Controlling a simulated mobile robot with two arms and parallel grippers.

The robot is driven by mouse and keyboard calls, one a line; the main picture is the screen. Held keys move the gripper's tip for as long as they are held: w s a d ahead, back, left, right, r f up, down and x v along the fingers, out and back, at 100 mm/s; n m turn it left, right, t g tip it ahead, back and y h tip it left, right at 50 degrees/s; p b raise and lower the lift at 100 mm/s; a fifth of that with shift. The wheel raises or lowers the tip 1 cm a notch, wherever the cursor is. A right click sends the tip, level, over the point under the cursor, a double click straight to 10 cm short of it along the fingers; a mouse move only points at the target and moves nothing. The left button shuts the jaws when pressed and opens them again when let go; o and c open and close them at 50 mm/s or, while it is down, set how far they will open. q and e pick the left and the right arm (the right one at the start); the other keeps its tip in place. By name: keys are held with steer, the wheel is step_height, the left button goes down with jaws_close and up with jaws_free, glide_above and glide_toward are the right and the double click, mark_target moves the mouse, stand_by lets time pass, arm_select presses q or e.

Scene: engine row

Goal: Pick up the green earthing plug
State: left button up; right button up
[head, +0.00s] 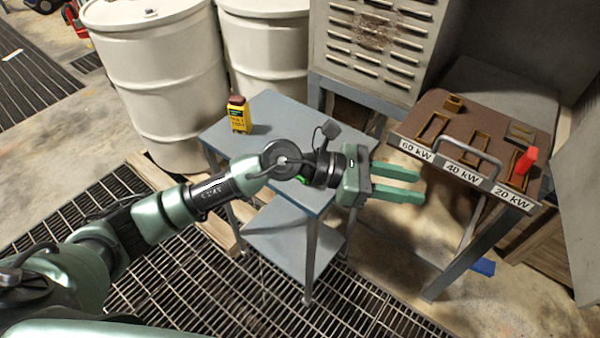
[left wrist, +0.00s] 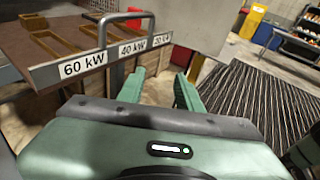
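My left gripper (head: 422,187) is open and empty. It points right in the head view, over the gap between the blue-grey table and the panel with kW labels. The left wrist view shows its two green fingers (left wrist: 158,85) apart with nothing between them. I cannot clearly make out the green earthing plug. A small bright green patch (head: 301,179) shows at my left wrist, over the table; I cannot tell whether it is the plug or part of my arm. My right gripper is not in view.
The blue-grey table (head: 272,112) carries a yellow box with a dark red top (head: 239,115). The brown panel (head: 425,118) has slots, a grey handle and a red block (head: 525,161) by the 20 kW label. White drums (head: 160,75) stand behind. A blue piece (head: 482,267) lies on the floor.

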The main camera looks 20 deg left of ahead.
arm_select(q)
steer(key=w+a+f+m+y, duration=0.2)
steer(key=w+a+f+y, duration=0.1)
steer(key=a, duration=0.5)
steer(key=w+a+f+m+y, duration=0.2)
steer(key=a+f+y, duration=0.1)
steer(key=a+y, duration=0.3)
steer(key=w+a+f+m+y, duration=0.2)
steer(key=w+a+f+y, duration=0.1)
steer(key=a, duration=0.7)
steer(key=shift+w+a+f+m+y+p, duration=0.2)
steer(key=shift+f+y, duration=0.1)
steer(key=shift+y, duration=0.25)
steer(key=shift+w+a+f+m+y+p, duration=0.1)
steer(key=shift+f+m+y+p, duration=0.15)
steer(key=shift+y, duration=0.3)
steer(key=p+x, duration=0.1)
steer(key=x, duration=0.2)
steer(key=p+x, duration=0.1)
steer(key=x, duration=0.3)
steer(key=shift+d+p, duration=0.2)
steer(key=shift+p, duration=0.1)
steer(key=shift+s, duration=0.15)
jaws_close()
